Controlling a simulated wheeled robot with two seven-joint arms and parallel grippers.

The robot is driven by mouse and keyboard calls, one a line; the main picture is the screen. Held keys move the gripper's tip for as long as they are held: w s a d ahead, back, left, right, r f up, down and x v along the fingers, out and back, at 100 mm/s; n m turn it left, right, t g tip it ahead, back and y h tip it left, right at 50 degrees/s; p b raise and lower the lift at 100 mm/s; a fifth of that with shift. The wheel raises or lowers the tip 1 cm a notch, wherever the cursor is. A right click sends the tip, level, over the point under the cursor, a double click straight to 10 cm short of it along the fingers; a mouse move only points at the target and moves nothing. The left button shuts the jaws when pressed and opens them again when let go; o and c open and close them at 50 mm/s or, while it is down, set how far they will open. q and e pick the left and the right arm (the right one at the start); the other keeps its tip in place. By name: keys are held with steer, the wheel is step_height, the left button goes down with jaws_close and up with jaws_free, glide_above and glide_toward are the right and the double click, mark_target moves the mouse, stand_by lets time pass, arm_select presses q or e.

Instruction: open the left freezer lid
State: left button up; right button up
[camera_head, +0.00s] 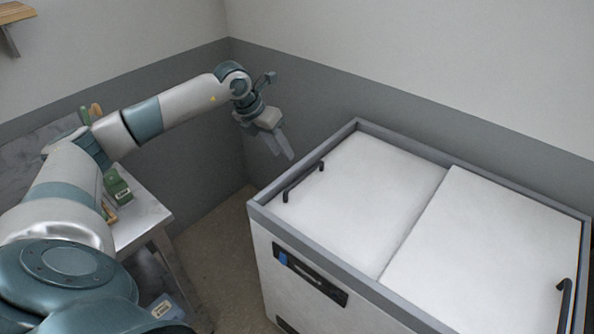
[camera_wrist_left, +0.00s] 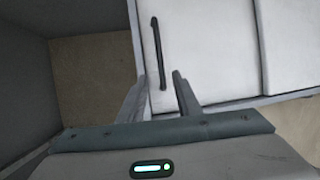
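The chest freezer (camera_head: 258,254) stands at the right in the head view, with two white sliding lids lying flat in its grey frame. The left lid (camera_head: 365,190) has a dark bar handle (camera_head: 304,181) near its left edge. The lid appears shut. My left gripper (camera_head: 282,146) is above and to the left of the freezer, apart from the handle, with its fingers pointing down. In the left wrist view, its two fingers are spread and empty, and the handle (camera_wrist_left: 159,54) lies beyond them. My right gripper is not in view.
The right lid (camera_head: 490,250) has its own dark handle (camera_head: 564,305) at the far right. A metal table (camera_head: 146,214) with a green box (camera_head: 117,187) stands at the left, under my left arm. Grey walls close off the back; bare floor lies between table and freezer.

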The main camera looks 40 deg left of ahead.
mark_target(300, 178)
arm_select(q)
steer(key=p+x, duration=0.3)
steer(key=x, duration=0.8)
steer(key=shift+d+p, duration=0.1)
steer(key=shift+p, duration=0.2)
steer(key=shift+w+f, duration=0.2)
steer(key=shift+f, duration=0.4)
jaws_close()
